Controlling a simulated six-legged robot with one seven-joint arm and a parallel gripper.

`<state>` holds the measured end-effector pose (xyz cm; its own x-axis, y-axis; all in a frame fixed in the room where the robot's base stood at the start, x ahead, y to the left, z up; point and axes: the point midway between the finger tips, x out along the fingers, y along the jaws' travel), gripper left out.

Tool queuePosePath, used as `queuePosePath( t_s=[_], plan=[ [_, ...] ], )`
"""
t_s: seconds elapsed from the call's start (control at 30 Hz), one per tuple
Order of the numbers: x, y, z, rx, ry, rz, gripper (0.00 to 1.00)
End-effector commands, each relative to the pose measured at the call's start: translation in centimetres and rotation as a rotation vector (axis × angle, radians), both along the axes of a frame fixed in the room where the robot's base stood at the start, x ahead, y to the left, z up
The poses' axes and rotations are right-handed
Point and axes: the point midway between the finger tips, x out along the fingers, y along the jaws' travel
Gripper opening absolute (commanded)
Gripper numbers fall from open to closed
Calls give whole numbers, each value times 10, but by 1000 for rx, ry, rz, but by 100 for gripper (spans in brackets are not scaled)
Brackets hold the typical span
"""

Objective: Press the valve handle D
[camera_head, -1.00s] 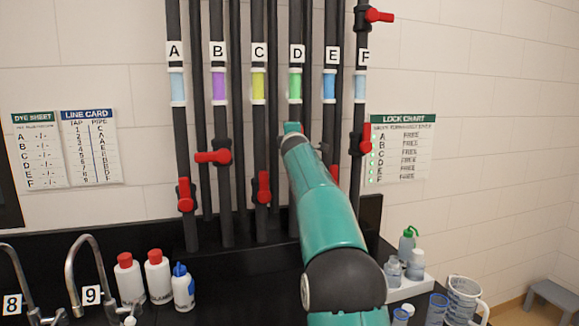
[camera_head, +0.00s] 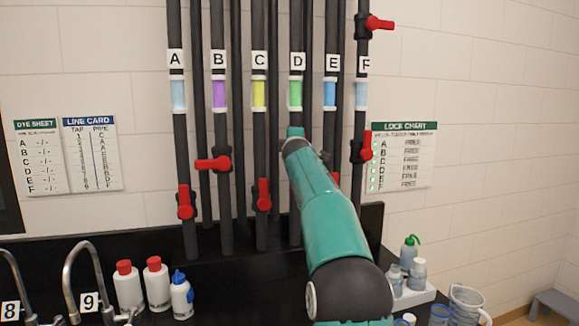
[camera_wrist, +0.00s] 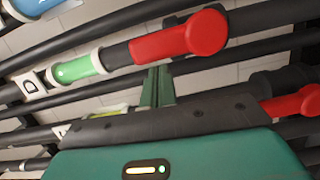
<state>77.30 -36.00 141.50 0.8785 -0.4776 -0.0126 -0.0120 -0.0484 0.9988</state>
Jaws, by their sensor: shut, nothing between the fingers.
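The red valve handle D (camera_wrist: 190,38) shows in the wrist view on the dark pipe with the D label (camera_wrist: 30,83) and green band (camera_wrist: 80,67). It lies along the pipe. My gripper (camera_wrist: 157,88) is shut and empty, its green fingertips just below the handle in the picture; I cannot tell whether they touch it. In the head view the D label (camera_head: 297,61) and green band (camera_head: 295,94) are visible above my arm. My arm hides handle D and the fingers there.
Another red handle (camera_wrist: 295,104) is at the right of the wrist view. Neighbouring pipes stand close, with red handles on B (camera_head: 213,164), C (camera_head: 263,194) and F (camera_head: 366,147). Bottles (camera_head: 155,283) and taps stand on the black bench below.

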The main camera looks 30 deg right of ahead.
Motion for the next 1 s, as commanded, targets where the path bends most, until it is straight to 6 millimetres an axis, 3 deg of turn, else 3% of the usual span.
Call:
queuePosePath(
  t_s=[0.17,0.67,1.0],
  plan=[
    [-12,8,1,-4,2,1,0],
    [-75,41,2,0,0,3,0],
    [-98,56,2,-2,1,4,0]
  ],
)
